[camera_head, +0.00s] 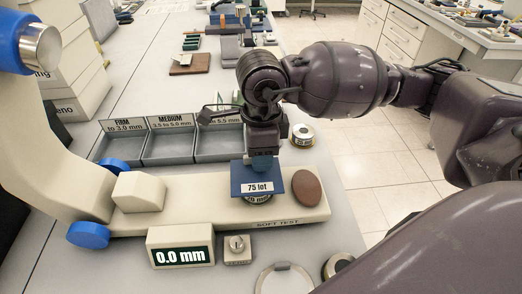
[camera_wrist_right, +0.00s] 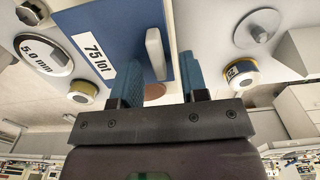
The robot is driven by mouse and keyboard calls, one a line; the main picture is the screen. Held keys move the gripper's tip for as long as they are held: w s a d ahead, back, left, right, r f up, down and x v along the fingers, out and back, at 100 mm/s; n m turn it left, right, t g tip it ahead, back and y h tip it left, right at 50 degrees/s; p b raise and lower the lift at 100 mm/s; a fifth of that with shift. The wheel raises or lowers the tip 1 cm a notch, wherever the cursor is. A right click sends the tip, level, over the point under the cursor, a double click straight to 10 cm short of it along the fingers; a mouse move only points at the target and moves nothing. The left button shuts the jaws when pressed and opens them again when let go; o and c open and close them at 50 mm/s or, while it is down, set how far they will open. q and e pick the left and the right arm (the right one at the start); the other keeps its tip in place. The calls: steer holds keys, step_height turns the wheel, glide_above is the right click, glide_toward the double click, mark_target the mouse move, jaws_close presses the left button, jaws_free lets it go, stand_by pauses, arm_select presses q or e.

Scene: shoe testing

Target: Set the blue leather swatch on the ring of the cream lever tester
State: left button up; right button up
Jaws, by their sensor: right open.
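The blue leather swatch (camera_head: 273,182) with its white "75 lot" label lies over the ring (camera_head: 258,201) of the cream lever tester (camera_head: 160,222). It covers most of the ring, whose front edge shows below it. The swatch also fills the upper middle of the right wrist view (camera_wrist_right: 115,25), with a pale upright tab on it. My right gripper (camera_head: 262,166) is just above the swatch in the head view. In the right wrist view its blue fingers (camera_wrist_right: 161,84) are apart, with the tab between them. My left gripper is not in view.
A brown oval pad (camera_head: 307,188) sits on the tester's right end. The display (camera_head: 181,253) reads 0.0 mm. Grey trays (camera_head: 168,146) labelled FIRM and MEDIUM stand behind the tester.

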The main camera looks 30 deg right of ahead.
step_height(320, 180, up, 4)
steer(key=shift+r+p, duration=0.2)
steer(key=shift+p, duration=0.1)
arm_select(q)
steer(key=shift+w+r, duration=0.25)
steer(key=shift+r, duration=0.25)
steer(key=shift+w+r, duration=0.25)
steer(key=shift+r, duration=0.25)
arm_select(e)
step_height(320, 180, up, 6)
steer(key=shift+r, duration=0.25)
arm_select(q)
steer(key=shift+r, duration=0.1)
